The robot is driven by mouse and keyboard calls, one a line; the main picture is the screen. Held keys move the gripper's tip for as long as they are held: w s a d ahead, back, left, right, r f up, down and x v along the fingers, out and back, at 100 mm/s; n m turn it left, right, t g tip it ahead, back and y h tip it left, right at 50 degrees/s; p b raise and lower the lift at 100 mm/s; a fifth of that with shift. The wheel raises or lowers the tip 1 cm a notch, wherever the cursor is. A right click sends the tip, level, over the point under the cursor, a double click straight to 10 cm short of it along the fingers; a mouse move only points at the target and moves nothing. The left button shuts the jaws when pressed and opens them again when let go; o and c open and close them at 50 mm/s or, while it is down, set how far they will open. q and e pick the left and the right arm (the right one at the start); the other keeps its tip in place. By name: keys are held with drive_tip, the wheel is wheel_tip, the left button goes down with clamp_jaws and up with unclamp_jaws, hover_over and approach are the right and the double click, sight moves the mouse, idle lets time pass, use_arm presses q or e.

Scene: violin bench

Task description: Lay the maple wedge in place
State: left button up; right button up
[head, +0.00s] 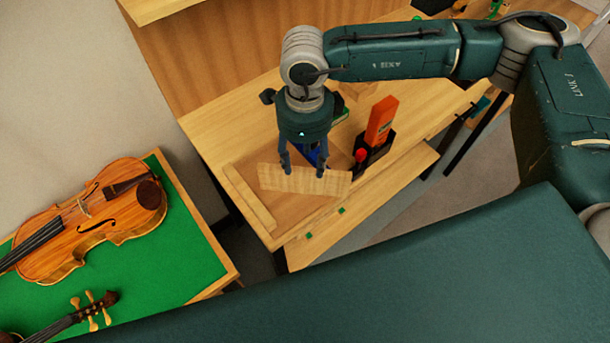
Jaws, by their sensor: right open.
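The maple wedge (305,181) is a pale, figured, long flat piece near the front left corner of the wooden bench. It lies slantwise over a brown panel (248,168), next to a pale wooden strip (250,201). My right gripper (304,172) points down with its two fingers apart, the tips at the wedge's upper long edge in the head view. I cannot tell whether the fingers touch it. The wedge's underside is hidden. My left gripper is not in view.
A black holder (374,149) with an orange block (381,120) and a red-topped item (361,156) stands right of the wedge. A blue item (311,153) is partly hidden behind the gripper. A violin (95,222) lies on a green-topped table (165,268) at left.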

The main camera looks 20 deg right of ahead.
sight(304, 172)
drive_tip(key=f, duration=0.1)
drive_tip(key=f+p, duration=0.2)
drive_tip(key=shift+s+a+f, duration=0.15)
drive_tip(key=shift+s+f, duration=0.05)
drive_tip(key=shift+s, duration=0.1)
drive_tip(key=shift+f+p, duration=0.3)
drive_tip(key=shift+f, duration=0.3)
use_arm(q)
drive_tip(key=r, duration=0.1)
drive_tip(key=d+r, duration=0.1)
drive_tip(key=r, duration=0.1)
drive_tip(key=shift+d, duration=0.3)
use_arm(e)
drive_tip(key=shift+w, duration=0.1)
clamp_jaws()
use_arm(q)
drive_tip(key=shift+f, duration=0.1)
